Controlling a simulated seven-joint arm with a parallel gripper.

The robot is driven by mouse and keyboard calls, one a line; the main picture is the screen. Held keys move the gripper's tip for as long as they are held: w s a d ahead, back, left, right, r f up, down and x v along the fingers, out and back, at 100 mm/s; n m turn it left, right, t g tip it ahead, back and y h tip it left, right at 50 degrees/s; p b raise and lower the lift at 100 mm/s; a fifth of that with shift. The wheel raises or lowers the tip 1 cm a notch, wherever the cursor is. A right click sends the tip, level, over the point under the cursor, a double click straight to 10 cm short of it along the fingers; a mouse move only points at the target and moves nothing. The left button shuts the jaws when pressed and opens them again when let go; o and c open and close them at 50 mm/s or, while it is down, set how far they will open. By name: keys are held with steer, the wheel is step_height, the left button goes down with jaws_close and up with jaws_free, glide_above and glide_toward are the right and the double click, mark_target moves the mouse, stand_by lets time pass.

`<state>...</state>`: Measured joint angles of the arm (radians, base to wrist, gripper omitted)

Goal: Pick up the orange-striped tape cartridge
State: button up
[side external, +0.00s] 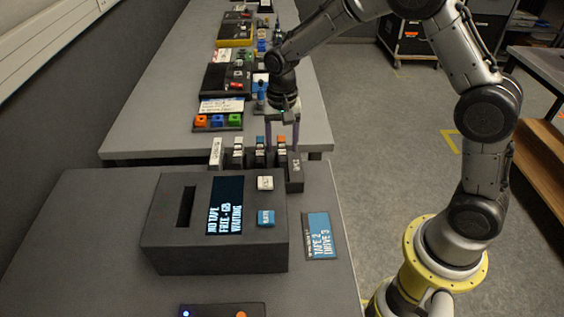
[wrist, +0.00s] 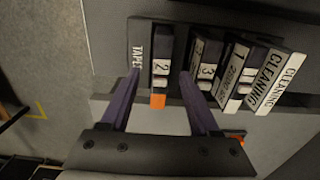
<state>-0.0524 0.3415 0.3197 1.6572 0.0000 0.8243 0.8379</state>
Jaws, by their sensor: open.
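The orange-striped cartridge (side external: 281,147) stands in the tape rack beside the block at the rack's right end. In the wrist view this cartridge (wrist: 159,100) shows an orange end and a white label marked 2. My gripper (side external: 283,143) is open above the rack, its two purple fingers pointing down. In the wrist view my gripper (wrist: 161,74) has one fingertip on each side of the cartridge in the picture. I cannot tell whether the fingers touch it or how far down they reach.
The rack's TAPES block (side external: 295,173) is close on the right. A blue-topped cartridge (side external: 260,147) and white-topped ones (side external: 238,148) stand close on the left. The tape drive (side external: 215,255) is in front, with a label card (side external: 320,235) beside it. A cluttered table (side external: 160,125) lies behind.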

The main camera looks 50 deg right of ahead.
steer(key=shift+f, duration=1.15)
jaws_close()
steer(key=shift+r, duration=0.1)
